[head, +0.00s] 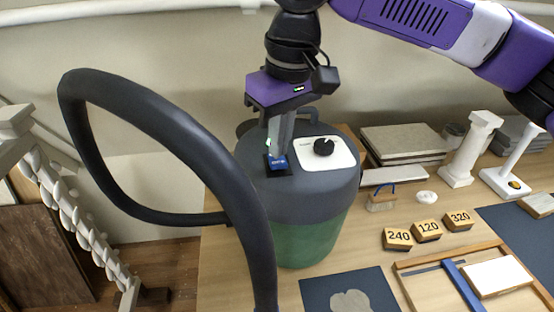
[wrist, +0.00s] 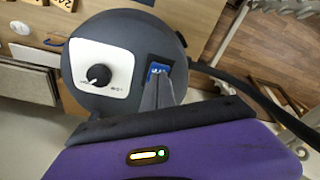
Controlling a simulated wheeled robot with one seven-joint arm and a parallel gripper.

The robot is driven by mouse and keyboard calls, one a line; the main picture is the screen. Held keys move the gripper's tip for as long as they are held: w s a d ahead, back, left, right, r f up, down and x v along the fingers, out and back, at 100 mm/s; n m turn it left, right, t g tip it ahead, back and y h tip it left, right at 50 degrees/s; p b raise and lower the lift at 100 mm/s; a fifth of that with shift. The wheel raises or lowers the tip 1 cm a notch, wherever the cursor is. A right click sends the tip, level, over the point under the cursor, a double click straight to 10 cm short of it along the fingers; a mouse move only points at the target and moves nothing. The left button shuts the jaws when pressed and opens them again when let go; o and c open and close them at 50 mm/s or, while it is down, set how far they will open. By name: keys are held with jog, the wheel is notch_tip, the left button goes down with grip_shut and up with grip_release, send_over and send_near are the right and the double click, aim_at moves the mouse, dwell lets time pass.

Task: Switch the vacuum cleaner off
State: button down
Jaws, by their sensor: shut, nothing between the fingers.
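The vacuum cleaner (head: 310,215) stands on the wooden table, with a dark grey top and a green lower body. It also shows in the wrist view (wrist: 125,25). Its top carries a white panel with a black round knob (head: 324,146), and beside it a blue rocker switch (head: 277,162) in a dark frame. My gripper (head: 276,154) points down with its fingers shut and empty, tips at the switch. The wrist view shows the fingertips (wrist: 157,82) at the blue switch (wrist: 158,69), covering part of it. I cannot tell whether they touch it or which side is pressed.
A thick black hose (head: 190,150) arches up at the left of the vacuum. Blocks marked 240 (head: 397,239), 120 and 320 lie to the right. Stacked slabs (head: 402,145) and a white column (head: 470,150) stand behind. A dark blue mat (head: 315,293) lies in front.

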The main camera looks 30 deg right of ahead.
aim_at(278, 162)
jog(key=shift+f+b, duration=0.4)
jog(key=shift+f, duration=0.55)
dwell(0.6)
notch_tip(278, 162, up, 7)
jog(key=p, duration=0.7)
dwell(0.7)
